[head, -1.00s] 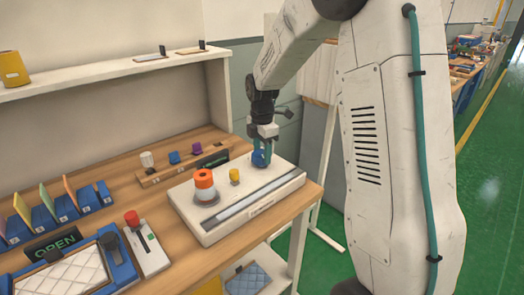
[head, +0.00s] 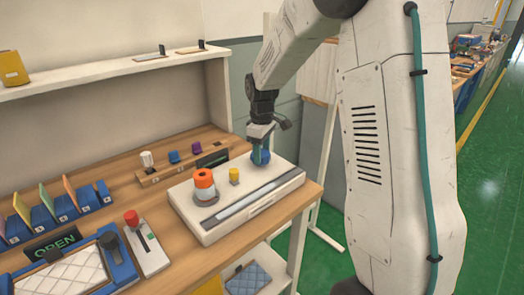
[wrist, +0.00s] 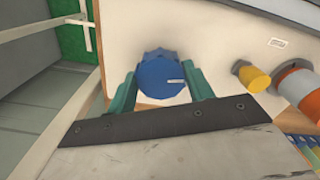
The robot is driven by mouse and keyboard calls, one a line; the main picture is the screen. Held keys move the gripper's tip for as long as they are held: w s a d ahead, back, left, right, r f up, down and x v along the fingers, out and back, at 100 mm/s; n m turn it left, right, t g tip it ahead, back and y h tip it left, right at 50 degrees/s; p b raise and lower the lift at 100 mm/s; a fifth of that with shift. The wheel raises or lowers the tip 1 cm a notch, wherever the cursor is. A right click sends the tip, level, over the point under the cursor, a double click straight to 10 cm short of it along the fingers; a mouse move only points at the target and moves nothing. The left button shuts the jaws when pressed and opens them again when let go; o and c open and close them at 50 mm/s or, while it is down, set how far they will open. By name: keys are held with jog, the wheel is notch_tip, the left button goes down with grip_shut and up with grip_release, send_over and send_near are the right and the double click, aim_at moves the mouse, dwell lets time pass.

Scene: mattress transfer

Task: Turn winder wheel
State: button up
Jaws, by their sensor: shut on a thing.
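The blue winder wheel (head: 261,157) stands at the back right of a white winder box (head: 215,231) on the bench. In the wrist view the blue wheel (wrist: 160,75) has a scalloped rim and a small white mark pointing right. My gripper (head: 259,152) comes down on it from above. In the wrist view the teal fingers of my gripper (wrist: 161,90) stand on either side of the wheel, shut on it. The near finger hides part of the wheel in the head view.
On the white box, a yellow knob (head: 234,175) and an orange-topped spool (head: 204,184) stand left of the wheel. A wooden rail with white, blue and purple knobs (head: 175,168) lies behind. A red-handled lever box (head: 146,244) is further left. A shelf (head: 110,72) runs above.

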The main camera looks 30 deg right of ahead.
jog(key=m, duration=0.4)
jog(key=shift+a+m, duration=0.1)
jog(key=shift+m, duration=0.2)
jog(key=m, duration=0.3)
jog(key=shift+m, duration=0.3)
jog(key=m, duration=0.4)
jog(key=shift+a+r+m, duration=0.1)
jog(key=shift+a+m, duration=0.05)
jog(key=shift+m, duration=0.15)
jog(key=m, duration=0.3)
jog(key=shift+w+m, duration=0.1)
jog(key=shift+m, duration=0.2)
jog(key=m, duration=0.4)
jog(key=shift+a, duration=0.1)
jog(key=m, duration=0.4)
jog(key=shift+w, duration=0.15)
jog(key=m, duration=0.3)
jog(key=shift+m, duration=0.4)
jog(key=shift+w+m, duration=0.1)
jog(key=shift+m, duration=1.7)
